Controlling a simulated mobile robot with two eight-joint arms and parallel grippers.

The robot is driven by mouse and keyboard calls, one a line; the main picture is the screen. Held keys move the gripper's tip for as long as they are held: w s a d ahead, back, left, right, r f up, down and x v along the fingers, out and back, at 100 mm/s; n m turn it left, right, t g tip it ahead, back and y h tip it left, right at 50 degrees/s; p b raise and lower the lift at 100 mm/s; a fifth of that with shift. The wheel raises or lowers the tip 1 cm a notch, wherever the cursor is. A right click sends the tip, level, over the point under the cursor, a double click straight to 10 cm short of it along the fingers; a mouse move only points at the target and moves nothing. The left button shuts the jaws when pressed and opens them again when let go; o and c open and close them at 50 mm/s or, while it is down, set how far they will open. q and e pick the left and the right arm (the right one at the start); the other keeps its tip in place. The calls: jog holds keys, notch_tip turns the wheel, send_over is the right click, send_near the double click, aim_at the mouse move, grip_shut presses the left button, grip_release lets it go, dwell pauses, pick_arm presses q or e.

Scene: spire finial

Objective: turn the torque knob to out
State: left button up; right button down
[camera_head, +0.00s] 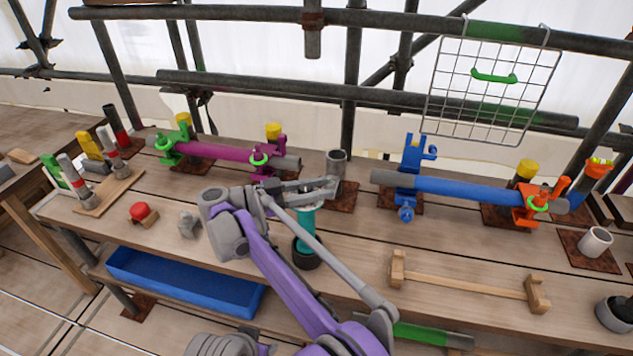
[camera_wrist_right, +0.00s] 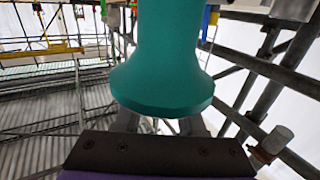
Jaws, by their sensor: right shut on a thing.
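A teal upright tool (camera_head: 306,222) stands near the front edge of the bench, its lower end in a black round base (camera_head: 306,254). In the right wrist view the teal body (camera_wrist_right: 162,60) fills the middle, with a flared end close to the gripper's palm. The fingers are mostly hidden behind it. I cannot make out a separate torque knob or any setting mark. My left gripper is not in view.
A magenta tube (camera_head: 225,152) and a blue tube (camera_head: 460,189) lie in clamps at the back. A wooden cradle (camera_head: 465,281) lies to the right, a blue tray (camera_head: 185,283) below the bench front.

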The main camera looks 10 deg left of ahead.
jog(key=shift+r+m+g+h, duration=0.1)
jog(key=shift+m+g+h, duration=0.35)
jog(key=shift+g, duration=0.25)
jog(key=shift+s+p, duration=0.1)
jog(key=shift+p, duration=0.2)
jog(key=c, duration=0.5)
grip_release()
jog(key=shift+d, duration=0.1)
